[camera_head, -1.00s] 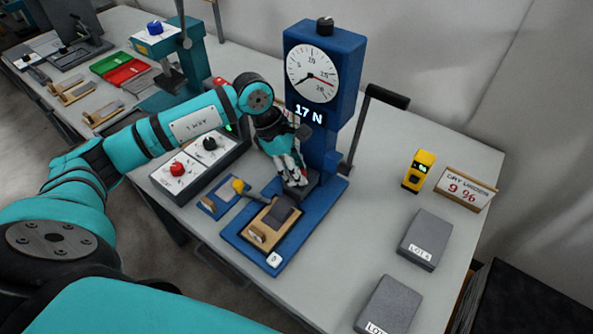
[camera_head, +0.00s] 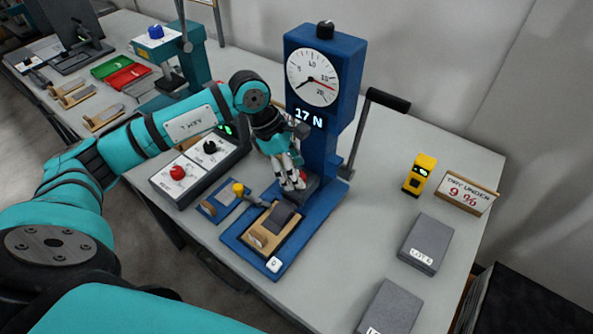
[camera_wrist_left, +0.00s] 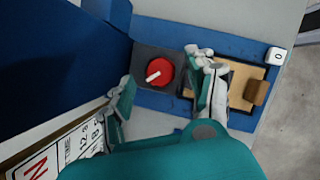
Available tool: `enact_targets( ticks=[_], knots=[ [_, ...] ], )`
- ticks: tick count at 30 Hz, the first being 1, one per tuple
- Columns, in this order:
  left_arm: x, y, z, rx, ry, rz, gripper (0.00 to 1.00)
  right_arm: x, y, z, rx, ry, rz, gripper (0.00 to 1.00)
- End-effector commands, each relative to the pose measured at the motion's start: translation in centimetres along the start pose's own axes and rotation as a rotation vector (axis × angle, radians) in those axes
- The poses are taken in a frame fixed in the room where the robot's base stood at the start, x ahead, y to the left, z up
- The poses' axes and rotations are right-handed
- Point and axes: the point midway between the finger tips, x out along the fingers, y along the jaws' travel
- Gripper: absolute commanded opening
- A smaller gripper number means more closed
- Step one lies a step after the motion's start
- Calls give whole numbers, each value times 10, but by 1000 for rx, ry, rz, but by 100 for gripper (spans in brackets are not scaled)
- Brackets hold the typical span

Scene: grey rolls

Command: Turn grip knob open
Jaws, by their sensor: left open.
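The red grip knob (camera_wrist_left: 159,72) has a white pointer line and sits on a dark block at the blue force tester (camera_head: 270,275). In the wrist view the line runs slantwise. My left gripper (camera_head: 294,182) is at the foot of the tester's column and hides most of the knob in the head view. In the wrist view my left gripper (camera_wrist_left: 165,85) is open, with its fingers on either side of the knob and a gap showing on both sides. I cannot tell its height above the knob. My right gripper is not in view.
A wooden holder with a grey pad (camera_head: 282,215) lies before the gripper on the tester's base, near a white 0 button (camera_head: 274,264). A black-handled lever (camera_head: 387,97) stands right of the column. A control box (camera_head: 178,172) stands left. The table's right side has free room.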

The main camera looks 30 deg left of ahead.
Motion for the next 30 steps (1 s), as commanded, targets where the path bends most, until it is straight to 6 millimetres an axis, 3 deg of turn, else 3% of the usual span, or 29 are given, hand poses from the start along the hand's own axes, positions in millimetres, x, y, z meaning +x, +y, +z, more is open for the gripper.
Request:
enact_targets(
  ticks=[9, 15, 30],
  knots=[
    [-68, 1, 0, 0, 1, 5, 57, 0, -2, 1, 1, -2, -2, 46],
    [-97, 1, 0, 0, 1, 4, 57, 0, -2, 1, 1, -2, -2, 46],
    [-107, 0, 0, -1, 1, 1, 57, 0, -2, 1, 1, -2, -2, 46]
  ],
)
